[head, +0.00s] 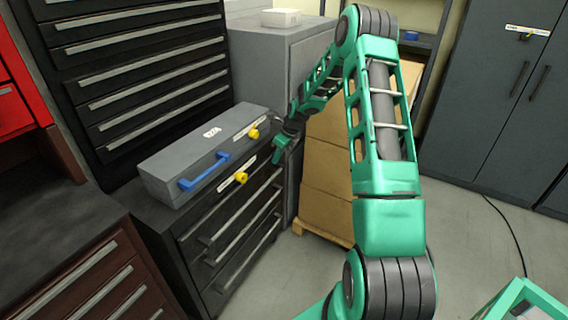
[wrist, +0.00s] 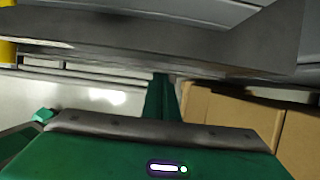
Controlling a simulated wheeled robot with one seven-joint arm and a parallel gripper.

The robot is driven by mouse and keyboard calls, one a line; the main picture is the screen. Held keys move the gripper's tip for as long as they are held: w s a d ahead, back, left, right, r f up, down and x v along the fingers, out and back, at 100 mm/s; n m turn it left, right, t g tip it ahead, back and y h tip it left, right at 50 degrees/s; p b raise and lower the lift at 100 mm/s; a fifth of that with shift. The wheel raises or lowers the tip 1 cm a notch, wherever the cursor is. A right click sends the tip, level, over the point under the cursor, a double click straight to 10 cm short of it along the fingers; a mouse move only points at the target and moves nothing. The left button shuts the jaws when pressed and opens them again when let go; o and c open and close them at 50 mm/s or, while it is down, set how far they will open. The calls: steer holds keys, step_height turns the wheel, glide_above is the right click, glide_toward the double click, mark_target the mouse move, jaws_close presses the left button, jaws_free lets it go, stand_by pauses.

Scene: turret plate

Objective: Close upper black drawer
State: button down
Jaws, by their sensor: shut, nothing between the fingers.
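A low black drawer cabinet (head: 163,237) stands at the centre left in the head view, with several drawers with long pale handles. Its upper black drawer (head: 208,222) is just under a grey case; how far it stands out is hard to tell. My gripper (head: 279,156) is shut and empty at the right end of the case, near the cabinet's upper right front corner. Whether it touches anything cannot be told. In the wrist view my gripper (wrist: 160,92) shows as a narrow green finger shape below a dark grey edge.
The grey case (head: 165,180) with a blue handle and yellow latches lies on the cabinet. Stacked cardboard boxes (head: 325,195) stand right of my gripper. A tall black drawer cabinet (head: 70,100) stands behind. A brown drawer cabinet (head: 95,285) is at front left. Free floor lies at right.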

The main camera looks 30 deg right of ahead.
steer(key=shift+w+a+r, duration=0.1)
steer(key=shift+w+a, duration=0.35)
steer(key=shift+w, duration=0.35)
steer(key=shift+w+a, duration=0.15)
steer(key=shift+w+a+r, duration=0.1)
steer(key=shift+r, duration=0.05)
steer(key=s+d+r, duration=0.4)
steer(key=s+r, duration=0.4)
steer(key=shift+d+r, duration=0.25)
steer(key=shift+d, duration=0.05)
